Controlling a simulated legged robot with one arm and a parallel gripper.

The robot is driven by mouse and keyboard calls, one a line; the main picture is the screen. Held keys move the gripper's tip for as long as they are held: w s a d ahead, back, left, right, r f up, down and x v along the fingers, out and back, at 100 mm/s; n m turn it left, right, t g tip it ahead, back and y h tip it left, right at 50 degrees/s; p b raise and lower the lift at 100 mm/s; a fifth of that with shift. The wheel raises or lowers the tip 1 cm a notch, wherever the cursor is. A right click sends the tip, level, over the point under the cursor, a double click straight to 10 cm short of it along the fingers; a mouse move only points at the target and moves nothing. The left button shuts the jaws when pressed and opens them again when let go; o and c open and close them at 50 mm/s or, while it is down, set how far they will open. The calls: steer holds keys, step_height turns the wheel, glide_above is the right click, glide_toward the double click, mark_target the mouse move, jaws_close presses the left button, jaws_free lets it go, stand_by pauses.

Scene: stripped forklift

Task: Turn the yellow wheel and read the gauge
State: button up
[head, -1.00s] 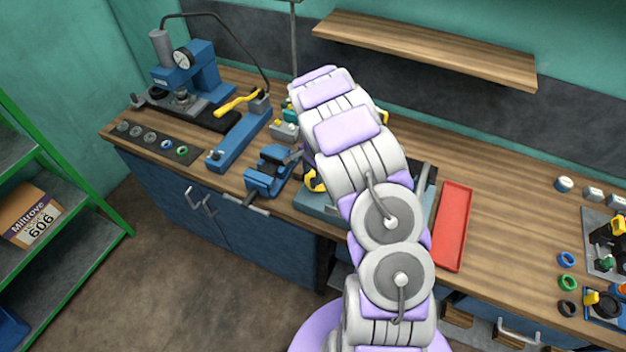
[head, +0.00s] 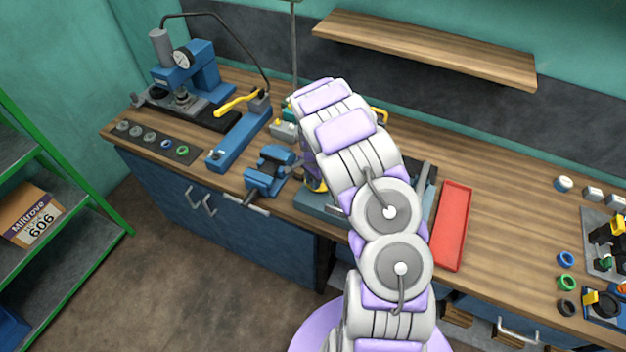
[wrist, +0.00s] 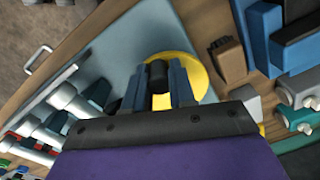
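In the wrist view, the yellow wheel (wrist: 203,77) shows as a round disc with a black knob (wrist: 157,75) in front of it. My gripper (wrist: 157,82) has its two blue-grey fingers apart, one on each side of the knob. I cannot tell whether they press on it. In the head view my arm hides the gripper and most of the wheel; only a bit of yellow (head: 317,185) shows at the arm's left edge. A round white gauge (head: 182,58) sits on the blue press at the back left; its reading is too small to make out.
The blue press (head: 205,72) stands left on the wooden bench. A blue tool with a yellow handle (head: 238,103) and a blue vise (head: 268,172) are left of my arm. A shelf (head: 425,47) hangs above.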

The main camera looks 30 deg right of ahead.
mark_target(323, 187)
jaws_close()
steer(key=shift+n, duration=0.3)
steer(key=n, duration=0.2)
steer(key=s+d+n+b, duration=0.1)
steer(key=n, duration=0.1)
steer(key=shift+s+d+n+b, duration=0.15)
steer(key=shift+d+n+b, duration=0.15)
steer(key=shift+n, duration=0.55)
steer(key=shift+s+d+n+b, duration=0.1)
steer(key=shift+d+n+b, duration=0.15)
steer(key=shift+n, duration=0.55)
steer(key=shift+s+d+n+b, duration=0.15)
steer(key=shift+d+n+b, duration=0.15)
steer(key=shift+n, duration=0.55)
steer(key=o, duration=0.5)
jaws_free()
steer(key=shift+o, duration=0.2)
